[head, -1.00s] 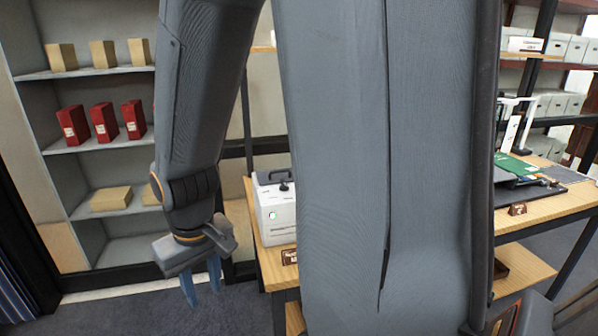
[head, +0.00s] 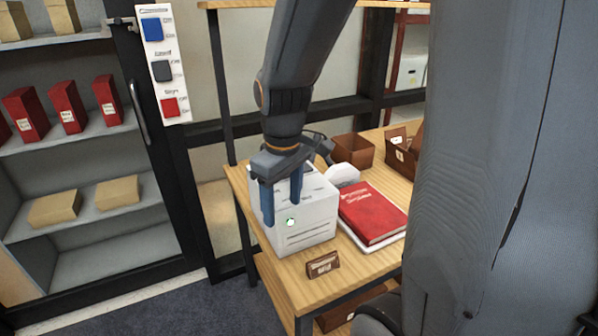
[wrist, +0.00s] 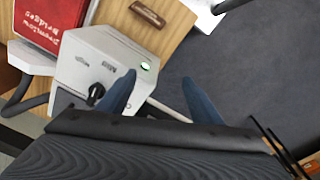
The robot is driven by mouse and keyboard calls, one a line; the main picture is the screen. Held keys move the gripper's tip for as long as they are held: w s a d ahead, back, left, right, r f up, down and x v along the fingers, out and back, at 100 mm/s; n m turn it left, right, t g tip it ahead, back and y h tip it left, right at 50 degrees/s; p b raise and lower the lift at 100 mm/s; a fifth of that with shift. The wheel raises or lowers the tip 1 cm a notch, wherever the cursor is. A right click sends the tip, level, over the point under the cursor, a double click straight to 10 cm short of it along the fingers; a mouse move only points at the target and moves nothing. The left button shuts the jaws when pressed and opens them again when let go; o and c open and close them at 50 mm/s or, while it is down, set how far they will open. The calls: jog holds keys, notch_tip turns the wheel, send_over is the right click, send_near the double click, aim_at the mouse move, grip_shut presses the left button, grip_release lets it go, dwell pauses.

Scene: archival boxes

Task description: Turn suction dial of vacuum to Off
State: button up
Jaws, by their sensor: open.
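The vacuum is a white box (head: 318,212) on the wooden table in the head view; it also shows in the wrist view (wrist: 78,68). Its black suction dial (wrist: 96,93) sits on the top face in the wrist view, near small printed labels. The dial's exact setting is too small to tell. A round green-lit spot (wrist: 145,66) is near the box's corner. My gripper (head: 282,213) is open, fingers pointing down, in front of and over the vacuum's near left part. In the wrist view my gripper (wrist: 158,85) has the dial outside its fingers, left of the left finger. The head view hides the dial.
A red book (head: 372,212) lies right of the vacuum. A small brown sign (head: 322,264) stands at the table's front edge. Brown boxes (head: 353,150) are behind. Shelves with red boxes (head: 68,108) stand left. Floor in front of the table (head: 215,300) is clear.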

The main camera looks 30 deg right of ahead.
jog(key=w+d+r+n, duration=0.1)
jog(key=w+n, duration=0.1)
jog(key=w+d+r+n+b, duration=0.1)
jog(key=w+n, duration=0.1)
jog(key=w+d+r+n, duration=0.1)
jog(key=w+d+n, duration=0.1)
jog(key=shift+d+r+b, duration=0.1)
jog(key=shift+r+b, duration=0.1)
jog(key=shift+b, duration=0.15)
jog(key=w+d+r+n, duration=0.1)
jog(key=n, duration=0.1)
jog(key=w+d+r+n+b, duration=0.1)
jog(key=n, duration=0.1)
jog(key=w+d+r+n+g, duration=0.1)
jog(key=d+r+n, duration=0.1)
jog(key=shift+w+n, duration=0.3)
jog(key=shift+w, duration=0.1)
jog(key=shift+f, duration=0.4)
notch_tip(320, 180, down, 7)
jog(key=shift+r+p, duration=0.15)
jog(key=shift+p, duration=0.2)
jog(key=shift+c, duration=0.2)
jog(key=c, duration=1)
